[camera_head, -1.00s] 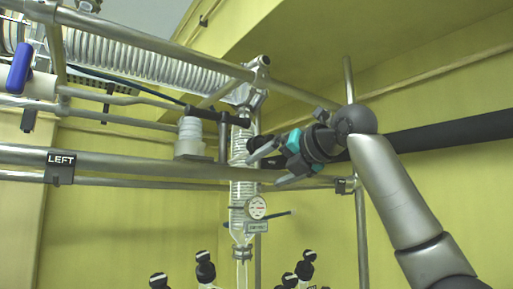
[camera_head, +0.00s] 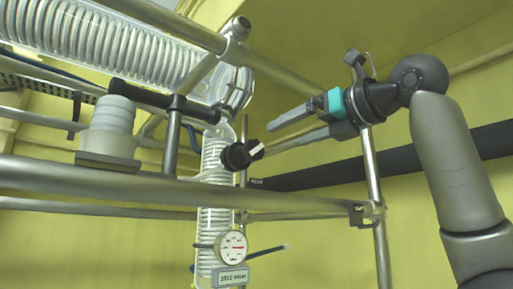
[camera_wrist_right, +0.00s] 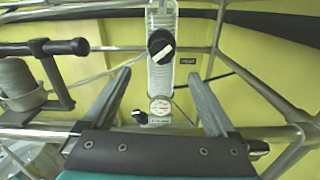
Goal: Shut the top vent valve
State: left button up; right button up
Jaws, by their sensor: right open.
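The top vent valve appears to be the round black knob with a white bar (camera_head: 240,154) on the upper part of the glass column (camera_head: 216,235). The bar tilts up to the right in the head view. The knob also shows in the right wrist view (camera_wrist_right: 160,46), beyond and between my fingers. My right gripper (camera_head: 270,138) is open and empty. Its fingers point left toward the knob, with their tips a short way to its right and apart from it. My left gripper is not in view.
A round gauge (camera_head: 231,246) with a pressure label sits lower on the column. A thick metal rail (camera_head: 120,182) crosses in front. A white stepped fitting (camera_head: 109,128) stands at left. A second black knob (camera_wrist_right: 140,117) shows lower in the wrist view.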

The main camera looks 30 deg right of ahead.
send_near(257, 149)
jog(key=w, duration=0.2)
jog(key=w+p, duration=0.1)
jog(key=w, duration=0.4)
jog(key=w+p, duration=0.1)
jog(key=w, duration=0.1)
jog(key=shift+w+a+r+p, duration=0.1)
jog(key=shift+w+a+p, duration=0.1)
jog(key=shift+a+p, duration=0.15)
jog(key=shift+w, duration=0.4)
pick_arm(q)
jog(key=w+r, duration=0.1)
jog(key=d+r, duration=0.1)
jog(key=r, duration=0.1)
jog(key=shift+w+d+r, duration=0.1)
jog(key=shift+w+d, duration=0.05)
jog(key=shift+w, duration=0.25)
pick_arm(e)
jog(key=shift+a, duration=0.1)
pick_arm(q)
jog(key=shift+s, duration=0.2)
pick_arm(e)
jog(key=shift+c, duration=0.8)
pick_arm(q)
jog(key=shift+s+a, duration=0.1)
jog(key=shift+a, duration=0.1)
pick_arm(e)
jog(key=c, duration=1.2)
